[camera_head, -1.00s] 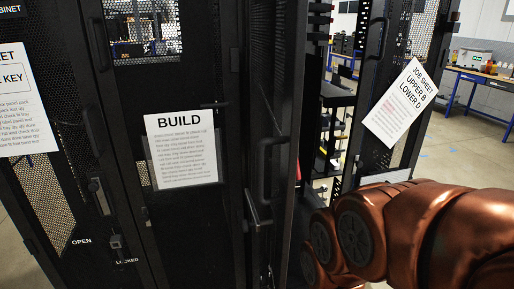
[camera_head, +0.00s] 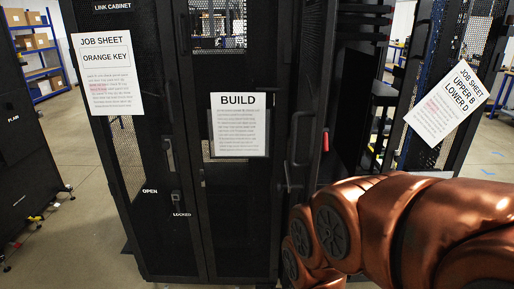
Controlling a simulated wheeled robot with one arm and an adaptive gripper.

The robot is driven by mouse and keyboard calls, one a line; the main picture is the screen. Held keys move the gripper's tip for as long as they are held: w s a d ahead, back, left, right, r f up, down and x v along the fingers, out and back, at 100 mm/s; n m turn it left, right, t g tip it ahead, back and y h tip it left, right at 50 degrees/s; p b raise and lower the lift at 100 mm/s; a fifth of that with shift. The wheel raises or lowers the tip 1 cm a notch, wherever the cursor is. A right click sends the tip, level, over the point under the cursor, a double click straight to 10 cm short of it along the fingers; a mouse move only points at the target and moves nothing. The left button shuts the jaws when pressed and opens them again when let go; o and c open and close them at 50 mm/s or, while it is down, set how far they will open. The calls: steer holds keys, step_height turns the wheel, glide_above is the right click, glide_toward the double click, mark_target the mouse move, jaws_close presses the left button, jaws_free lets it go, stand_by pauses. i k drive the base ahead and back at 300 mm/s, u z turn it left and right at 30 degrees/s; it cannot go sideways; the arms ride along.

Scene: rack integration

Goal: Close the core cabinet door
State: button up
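A black cabinet stands open right of centre, with dark rack slots (camera_head: 375,95) inside. A mesh door (camera_head: 468,45) stands swung open on its right side, bearing a tilted job sheet (camera_head: 447,103) reading "UPPER B LOWER D". A black door edge with a long handle (camera_head: 297,150) stands left of the opening, next to a panel with a "BUILD" sheet (camera_head: 238,125). No "core" label is readable, so I cannot tell for sure which door is the core one. My copper arm crosses the lower right, in front of the opening's lower part. My gripper is not in view.
The link cabinet (camera_head: 112,8) stands shut at left, with an "ORANGE KEY" job sheet (camera_head: 107,75) and an open/locked latch (camera_head: 175,197). A dark wheeled cabinet (camera_head: 28,170) is at the far left. Clear floor (camera_head: 85,160) lies between them. Blue shelving (camera_head: 45,65) stands behind.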

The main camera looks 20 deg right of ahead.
mark_target(329, 7)
steer(key=z, duration=1.05)
steer(key=k, duration=0.1)
steer(key=u, duration=2.25)
steer(key=i, duration=0.8)
steer(key=z, duration=0.25)
